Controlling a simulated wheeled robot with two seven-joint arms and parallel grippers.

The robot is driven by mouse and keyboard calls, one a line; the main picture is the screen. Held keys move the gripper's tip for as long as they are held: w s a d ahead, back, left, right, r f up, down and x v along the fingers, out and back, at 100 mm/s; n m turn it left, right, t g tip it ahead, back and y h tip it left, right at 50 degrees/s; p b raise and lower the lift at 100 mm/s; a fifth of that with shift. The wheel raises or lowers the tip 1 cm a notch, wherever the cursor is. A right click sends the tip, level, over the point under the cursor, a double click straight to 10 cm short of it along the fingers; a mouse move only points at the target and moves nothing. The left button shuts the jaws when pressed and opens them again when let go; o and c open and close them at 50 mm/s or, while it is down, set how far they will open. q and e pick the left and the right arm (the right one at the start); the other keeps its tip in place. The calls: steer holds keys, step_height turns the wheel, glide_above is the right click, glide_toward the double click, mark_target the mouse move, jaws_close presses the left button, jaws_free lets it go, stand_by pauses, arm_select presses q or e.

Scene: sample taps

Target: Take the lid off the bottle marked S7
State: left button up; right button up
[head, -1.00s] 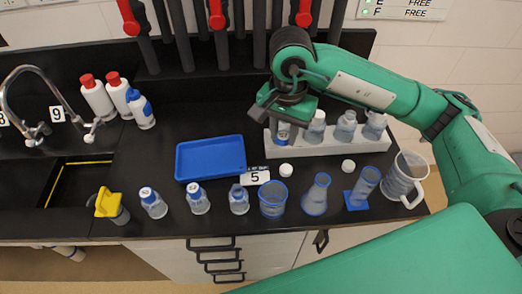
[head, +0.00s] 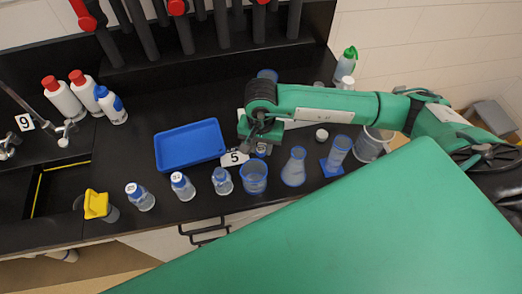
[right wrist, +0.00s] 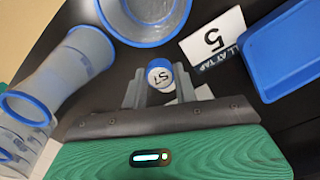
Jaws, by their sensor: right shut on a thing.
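My right gripper (head: 262,138) is low over the black worktop, behind the front row of glassware. In the right wrist view its two fingers (right wrist: 160,88) are on either side of a round white top with a blue rim, marked S7 (right wrist: 159,73). The gripper is shut on this bottle. Its lidded top also shows under the gripper in the head view (head: 262,148). The bottle's body is mostly hidden, so I cannot tell whether its base touches the worktop. My left gripper is not in view.
A card marked 5 (head: 234,158) and a blue tray (head: 190,146) are to the left. A blue-rimmed beaker (head: 254,178), a conical flask (head: 293,167), a cylinder (head: 338,153) and a jug (head: 373,146) stand close in front and right. A white cap (head: 321,135) lies behind.

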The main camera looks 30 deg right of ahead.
mark_target(261, 149)
step_height(261, 149, down, 4)
steer(key=shift+r+p, duration=0.1)
steer(key=shift+p, duration=0.55)
steer(key=shift+f, duration=0.3)
steer(key=shift+f, duration=0.1)
steer(key=shift+f+b, duration=0.15)
steer(key=shift+b, duration=0.15)
steer(key=o, duration=0.8)
